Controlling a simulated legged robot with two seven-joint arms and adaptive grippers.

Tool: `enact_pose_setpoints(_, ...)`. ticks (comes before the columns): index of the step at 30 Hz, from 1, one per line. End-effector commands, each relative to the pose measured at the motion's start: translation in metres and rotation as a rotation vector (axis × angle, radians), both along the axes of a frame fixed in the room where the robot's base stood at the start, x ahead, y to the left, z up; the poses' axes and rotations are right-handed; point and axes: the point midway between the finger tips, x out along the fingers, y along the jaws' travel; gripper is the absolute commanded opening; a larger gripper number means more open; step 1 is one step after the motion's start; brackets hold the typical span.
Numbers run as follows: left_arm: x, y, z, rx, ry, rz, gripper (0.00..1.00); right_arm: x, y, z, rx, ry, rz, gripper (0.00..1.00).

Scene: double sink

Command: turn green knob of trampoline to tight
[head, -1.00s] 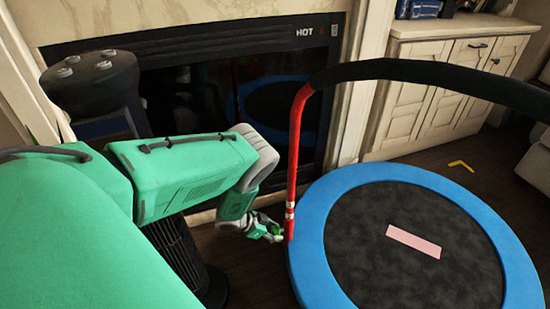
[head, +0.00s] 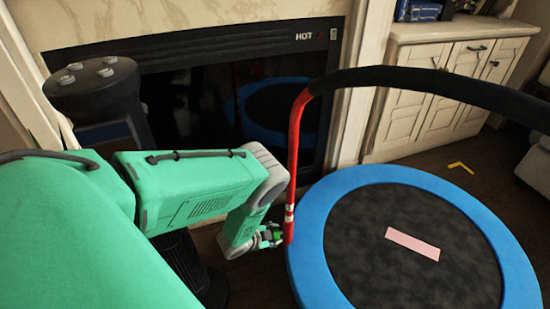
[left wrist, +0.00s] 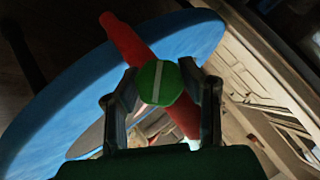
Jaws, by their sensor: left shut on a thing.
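The trampoline has a blue rim (head: 308,245), a dark mat and a red handle post (head: 294,150) that rises at its left edge. My left gripper (head: 270,236) is at the lower part of that post. In the left wrist view the green knob (left wrist: 160,83), with a pale line across its face, sits in front of the red post (left wrist: 122,38). The two fingers of my left gripper (left wrist: 160,92) stand on either side of the knob and are shut on it. In the head view the knob is mostly hidden by the fingers. My right gripper is not in view.
A dark fireplace (head: 200,100) stands behind my left arm. A black round-topped stand (head: 95,85) is at the left. A cream cabinet (head: 430,90) is at the back right. A pink strip (head: 412,243) lies on the trampoline mat.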

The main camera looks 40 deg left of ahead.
Motion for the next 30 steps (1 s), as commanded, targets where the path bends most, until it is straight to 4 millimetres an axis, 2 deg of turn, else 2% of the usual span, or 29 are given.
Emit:
enact_pose_setpoints(18,0.002,-0.005,-0.004,0.465,-0.304,-0.007,0.05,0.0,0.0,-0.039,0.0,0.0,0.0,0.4)
enact_pose_setpoints(30,0.001,-0.007,-0.004,0.628,-0.407,-0.01,0.05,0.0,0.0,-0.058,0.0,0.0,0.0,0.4)
